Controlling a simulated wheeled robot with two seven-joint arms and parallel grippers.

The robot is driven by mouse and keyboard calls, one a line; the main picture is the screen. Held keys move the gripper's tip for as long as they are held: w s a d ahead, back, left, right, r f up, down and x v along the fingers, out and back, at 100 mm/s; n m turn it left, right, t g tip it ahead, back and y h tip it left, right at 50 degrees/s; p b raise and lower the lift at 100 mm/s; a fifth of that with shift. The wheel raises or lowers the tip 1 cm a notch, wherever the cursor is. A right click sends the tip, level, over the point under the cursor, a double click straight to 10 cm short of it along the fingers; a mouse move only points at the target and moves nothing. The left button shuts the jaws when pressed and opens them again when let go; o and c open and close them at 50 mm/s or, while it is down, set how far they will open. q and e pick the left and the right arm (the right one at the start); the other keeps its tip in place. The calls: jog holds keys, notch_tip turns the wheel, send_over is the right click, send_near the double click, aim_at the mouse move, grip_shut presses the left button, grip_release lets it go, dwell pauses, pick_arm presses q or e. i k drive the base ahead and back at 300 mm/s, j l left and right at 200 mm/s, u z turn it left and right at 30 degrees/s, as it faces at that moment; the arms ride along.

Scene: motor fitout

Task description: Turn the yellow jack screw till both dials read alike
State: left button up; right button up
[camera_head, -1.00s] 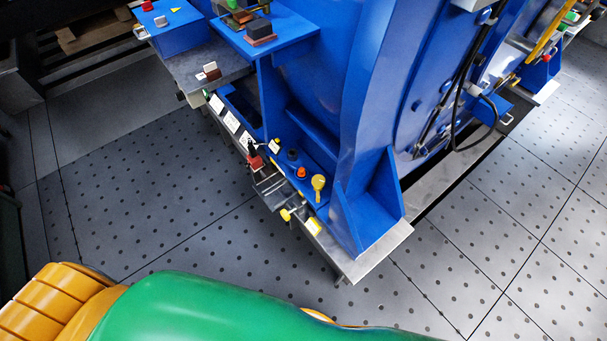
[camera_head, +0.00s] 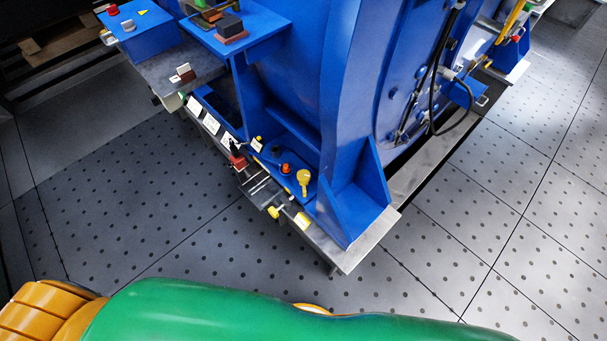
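A yellow screw with a round knob (camera_head: 274,211) sticks out sideways at the front corner of the blue machine's base. A yellow block (camera_head: 302,220) sits beside it on the base edge. A yellow key-like piece (camera_head: 304,178) stands upright on the blue foot plate. I cannot tell for certain which yellow part is the jack screw. Small white cards or dial faces (camera_head: 211,124) line the base's left edge, too small to read. Neither gripper is in view; a green and orange arm link of mine crosses the bottom of the picture.
The blue machine (camera_head: 300,80) fills the upper middle, with a grey metal base plate (camera_head: 362,240) under it. A red block (camera_head: 238,162) and an orange knob (camera_head: 285,169) are near the yellow parts. The dark perforated floor (camera_head: 120,190) is open at left and right.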

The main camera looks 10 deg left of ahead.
aim_at(304, 176)
jog(key=i+j, duration=0.15)
jog(key=j, duration=0.45)
jog(key=i+j, duration=0.1)
jog(key=j, duration=0.45)
jog(key=i+j+u, duration=0.1)
jog(key=j, duration=0.5)
jog(key=i+j, duration=0.2)
jog(key=j, duration=0.35)
jog(key=i+j, duration=0.15)
jog(key=j, duration=0.4)
jog(key=i+j+u, duration=0.1)
jog(key=j, duration=0.5)
jog(key=i+j, duration=0.25)
jog(key=j, duration=0.3)
jog(key=i+j, duration=0.15)
jog(key=j, duration=0.4)
jog(key=z, duration=2.3)
